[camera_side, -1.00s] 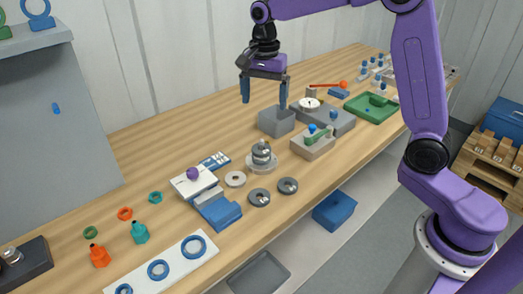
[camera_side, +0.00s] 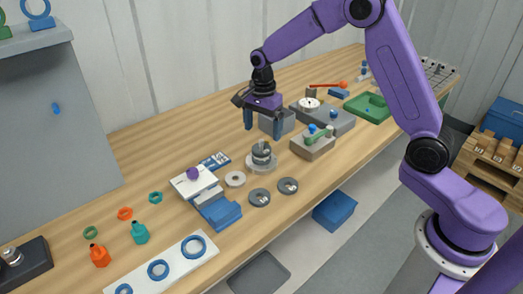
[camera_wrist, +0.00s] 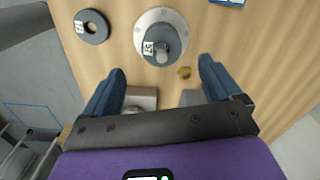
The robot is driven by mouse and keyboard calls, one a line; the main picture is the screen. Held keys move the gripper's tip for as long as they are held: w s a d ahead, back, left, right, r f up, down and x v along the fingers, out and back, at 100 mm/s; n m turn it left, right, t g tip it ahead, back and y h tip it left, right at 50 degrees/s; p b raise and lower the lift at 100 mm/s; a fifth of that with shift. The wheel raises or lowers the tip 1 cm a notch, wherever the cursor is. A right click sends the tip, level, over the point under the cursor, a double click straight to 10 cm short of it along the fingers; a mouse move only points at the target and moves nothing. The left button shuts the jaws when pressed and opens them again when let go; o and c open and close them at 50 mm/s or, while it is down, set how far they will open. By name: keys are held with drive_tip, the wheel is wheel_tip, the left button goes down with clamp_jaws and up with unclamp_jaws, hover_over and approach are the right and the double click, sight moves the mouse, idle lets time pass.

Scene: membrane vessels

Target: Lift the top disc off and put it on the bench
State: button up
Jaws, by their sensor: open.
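A stack of round grey discs (camera_side: 262,155) stands on a pale round base (camera_side: 262,167) on the bench (camera_side: 120,180). In the wrist view the top disc (camera_wrist: 164,34) is dark grey with a white label, and a metal knob or post (camera_wrist: 160,55) rises from its middle. My gripper (camera_side: 262,134) is open, with its blue fingers pointing down above the stack, apart from it. In the wrist view the fingers of my gripper (camera_wrist: 161,68) are spread wide with nothing between them, and the stack lies just beyond the tips.
A blue-and-white device (camera_side: 217,210) stands to the left, a beige block with a green part (camera_side: 312,147) to the right. A grey box (camera_side: 288,123) stands behind.

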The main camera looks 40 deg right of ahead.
sight(262, 143)
drive_tip(key=shift+w+f, duration=0.1)
drive_tip(key=shift+f, duration=2.95)
drive_tip(key=c, duration=1.1)
